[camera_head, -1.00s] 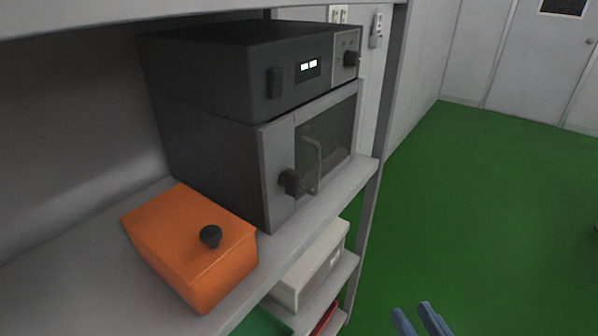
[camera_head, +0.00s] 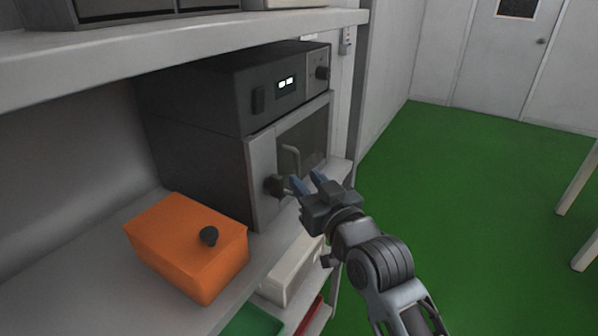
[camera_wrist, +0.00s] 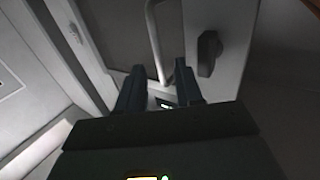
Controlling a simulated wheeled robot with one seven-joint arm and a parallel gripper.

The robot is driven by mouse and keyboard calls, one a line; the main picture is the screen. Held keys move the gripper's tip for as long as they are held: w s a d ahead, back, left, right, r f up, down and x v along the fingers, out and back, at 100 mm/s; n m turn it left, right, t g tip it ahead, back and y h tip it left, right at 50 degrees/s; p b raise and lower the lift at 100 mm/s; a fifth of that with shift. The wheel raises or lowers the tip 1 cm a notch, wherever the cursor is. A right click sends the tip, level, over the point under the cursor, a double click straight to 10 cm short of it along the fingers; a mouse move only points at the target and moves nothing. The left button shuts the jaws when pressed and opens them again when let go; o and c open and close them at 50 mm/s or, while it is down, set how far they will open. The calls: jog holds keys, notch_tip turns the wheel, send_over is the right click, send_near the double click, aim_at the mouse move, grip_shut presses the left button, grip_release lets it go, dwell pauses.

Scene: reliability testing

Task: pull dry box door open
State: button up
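The dry box (camera_head: 205,135) is a dark oven-like unit on the shelf, with a grey door (camera_head: 262,165) that looks shut. The door has a dark window, a bar handle (camera_head: 291,158) and a black knob (camera_head: 273,186). My gripper (camera_head: 307,184) is in front of the door by the handle's lower end, its two blue fingers apart. In the wrist view the handle (camera_wrist: 155,45) runs down between the fingertips (camera_wrist: 160,76), and the knob (camera_wrist: 208,52) is to the right. I cannot tell whether a finger touches the handle. The gripper hides the handle's lower end in the head view.
An orange box (camera_head: 185,245) with a black knob stands on the same shelf, left of the dry box. A white box (camera_head: 292,272), a green tray (camera_head: 250,322) and a red one are below. An upper shelf (camera_head: 180,60) hangs above.

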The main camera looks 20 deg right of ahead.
aim_at(298, 172)
jog(key=shift+w, duration=1.7)
grip_shut()
